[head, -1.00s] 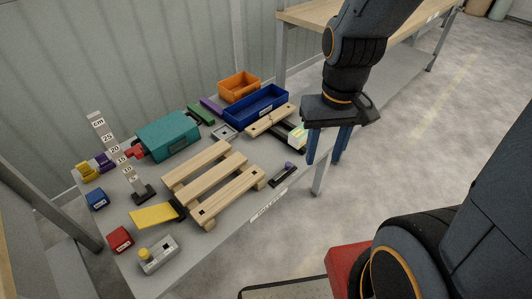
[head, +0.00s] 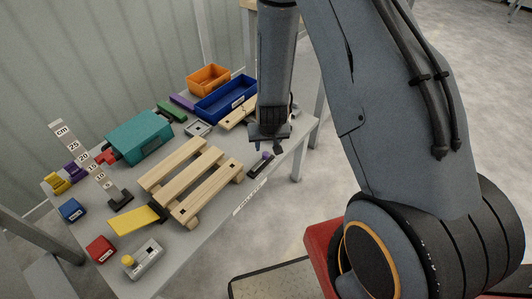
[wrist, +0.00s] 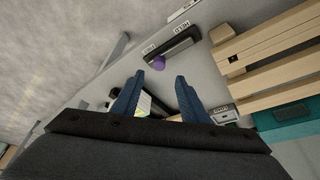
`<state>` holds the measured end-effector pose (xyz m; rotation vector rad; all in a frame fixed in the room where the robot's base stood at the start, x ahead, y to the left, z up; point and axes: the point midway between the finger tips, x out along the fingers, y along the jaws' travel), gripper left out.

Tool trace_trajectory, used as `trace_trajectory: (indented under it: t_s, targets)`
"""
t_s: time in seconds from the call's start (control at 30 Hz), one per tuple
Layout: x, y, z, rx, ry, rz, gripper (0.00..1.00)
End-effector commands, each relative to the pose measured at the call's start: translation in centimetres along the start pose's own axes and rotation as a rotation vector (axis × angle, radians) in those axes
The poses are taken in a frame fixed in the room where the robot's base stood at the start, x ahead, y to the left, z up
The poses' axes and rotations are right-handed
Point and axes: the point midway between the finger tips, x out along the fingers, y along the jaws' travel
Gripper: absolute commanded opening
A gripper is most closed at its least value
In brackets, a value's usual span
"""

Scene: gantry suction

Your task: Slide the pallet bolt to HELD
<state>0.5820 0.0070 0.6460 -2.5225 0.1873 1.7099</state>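The pallet bolt (head: 257,168) is a dark slotted strip on the table near its front edge, right of the wooden pallet (head: 191,178). Its purple knob (wrist: 158,62) sits at one end of the strip, by a small label (wrist: 148,48) that I cannot read clearly. The HELD label (wrist: 182,28) is by the strip's other end. My gripper (wrist: 159,77) is open and empty. Its two blue fingers point toward the knob, with the knob just beyond the gap between the tips. In the head view my gripper (head: 268,149) is over the bolt's knob end.
The pallet's slats lie close to the bolt's HELD end. Behind are a blue bin (head: 226,97), an orange bin (head: 208,79) and a teal box (head: 140,137). A grey box with a yellow button (head: 143,260) and coloured blocks stand to the left.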

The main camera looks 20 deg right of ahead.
Motion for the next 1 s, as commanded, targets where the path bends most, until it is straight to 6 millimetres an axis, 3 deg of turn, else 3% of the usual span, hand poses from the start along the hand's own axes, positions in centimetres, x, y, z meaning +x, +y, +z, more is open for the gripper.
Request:
trace_trajectory:
  t_s: [0.27, 0.7, 1.0]
  targets:
    - [2.4, 0.1, 0.1, 0.004, 0.014, 0.007, 0.4]
    - [8.0, 0.2, 0.0, 0.004, 0.013, 0.007, 0.4]
    - [8.9, 0.2, 0.0, 0.004, 0.013, 0.006, 0.4]
